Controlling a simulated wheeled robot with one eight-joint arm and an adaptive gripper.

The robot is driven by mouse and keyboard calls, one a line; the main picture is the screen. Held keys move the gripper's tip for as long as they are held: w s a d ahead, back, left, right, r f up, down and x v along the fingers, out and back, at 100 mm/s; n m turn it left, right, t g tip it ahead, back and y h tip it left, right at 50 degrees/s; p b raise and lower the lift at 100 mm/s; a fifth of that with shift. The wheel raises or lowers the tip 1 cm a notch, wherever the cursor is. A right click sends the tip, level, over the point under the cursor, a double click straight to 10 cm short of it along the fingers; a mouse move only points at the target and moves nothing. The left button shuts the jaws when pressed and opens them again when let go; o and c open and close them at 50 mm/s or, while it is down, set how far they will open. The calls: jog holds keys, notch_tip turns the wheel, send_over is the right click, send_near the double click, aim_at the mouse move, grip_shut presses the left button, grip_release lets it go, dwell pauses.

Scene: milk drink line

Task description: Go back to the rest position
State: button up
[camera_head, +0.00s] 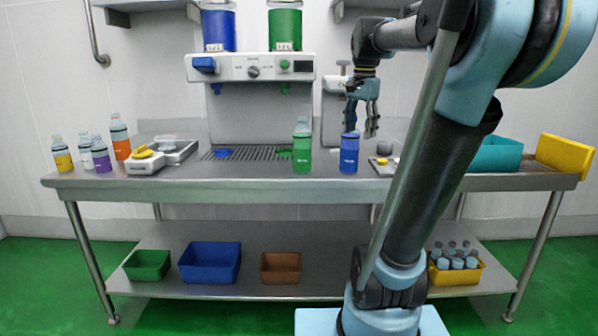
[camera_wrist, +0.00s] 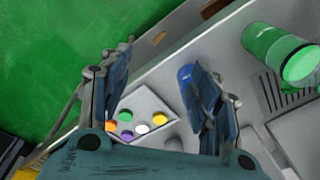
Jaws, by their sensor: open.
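My gripper (camera_head: 362,118) is open and empty, above the table just behind or over the blue bottle (camera_head: 349,155). In the wrist view my two fingers (camera_wrist: 160,68) stand wide apart with nothing between them. The blue bottle's top (camera_wrist: 186,74) shows there beside the right finger, which hides part of it; whether they touch I cannot tell. The green bottle (camera_head: 302,150) stands upright to the left, and also shows in the wrist view (camera_wrist: 275,50). My arm reaches up and across the right side of the head view.
A cap tray (camera_wrist: 150,103) with several coloured caps lies near the gripper. The dispenser (camera_head: 230,68) with blue and green tanks stands behind. Several bottles (camera_head: 102,158) and a scale (camera_head: 146,165) are at left. Teal (camera_head: 495,155) and yellow (camera_head: 565,155) bins are at right.

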jog(key=s+f+n, duration=0.3)
jog(key=s+f, duration=0.3)
jog(key=f, duration=0.4)
jog(key=s+f+n, duration=0.4)
jog(key=s+f, duration=0.3)
jog(key=f, duration=0.2)
jog(key=s+f+n+t, duration=0.1)
jog(key=s+f+n, duration=0.2)
jog(key=s+f, duration=0.4)
notch_tip(320, 180, down, 4)
jog(key=shift+r, duration=0.15)
jog(key=shift+w+f, duration=0.2)
jog(key=shift+w, duration=0.3)
